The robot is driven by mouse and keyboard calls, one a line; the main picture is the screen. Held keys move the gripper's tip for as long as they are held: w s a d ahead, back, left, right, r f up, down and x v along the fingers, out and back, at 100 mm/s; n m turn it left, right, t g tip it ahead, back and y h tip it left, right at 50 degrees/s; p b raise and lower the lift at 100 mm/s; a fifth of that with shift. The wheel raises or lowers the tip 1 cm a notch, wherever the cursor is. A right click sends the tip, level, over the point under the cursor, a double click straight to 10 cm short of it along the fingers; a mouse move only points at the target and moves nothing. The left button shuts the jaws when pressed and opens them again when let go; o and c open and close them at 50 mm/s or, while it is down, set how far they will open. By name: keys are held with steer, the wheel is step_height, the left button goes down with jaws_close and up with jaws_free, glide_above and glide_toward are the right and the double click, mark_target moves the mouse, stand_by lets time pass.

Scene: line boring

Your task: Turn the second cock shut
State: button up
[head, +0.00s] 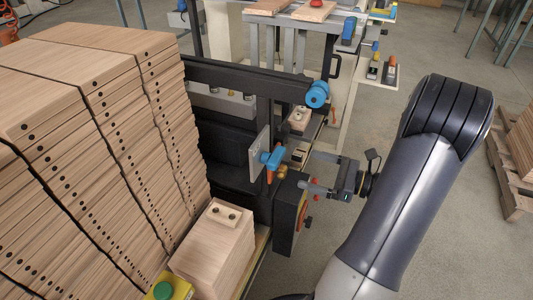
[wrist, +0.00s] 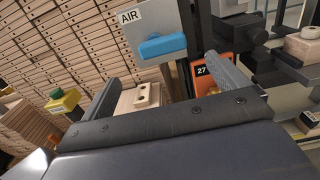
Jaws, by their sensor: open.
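A blue cock handle (head: 271,158) sits on a light grey plate (head: 258,152) on the side of the dark machine. In the wrist view the blue handle (wrist: 162,46) lies roughly crosswise near the bottom of the plate, which reads AIR (wrist: 128,16). I see only this one cock clearly and cannot tell its number. My gripper (head: 308,170) is open and empty, to the right of the handle in the head view. In the wrist view its fingers (wrist: 163,68) are spread, and the handle shows beyond and between them, apart from both.
An orange tag marked 27 (wrist: 208,70) is close to the right finger. A round blue knob (head: 318,94) is higher on the machine. A dark box with a red knob (head: 306,222) is below my gripper. Tall stacks of drilled boards (head: 95,130) fill the left. Open floor (head: 385,100) is at right.

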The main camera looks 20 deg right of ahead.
mark_target(281, 159)
steer(key=b+x, duration=0.1)
steer(key=x, duration=0.9)
steer(key=shift+w+a, duration=0.1)
steer(key=shift+w, duration=0.25)
steer(key=shift+c, duration=0.5)
steer(key=c, duration=0.9)
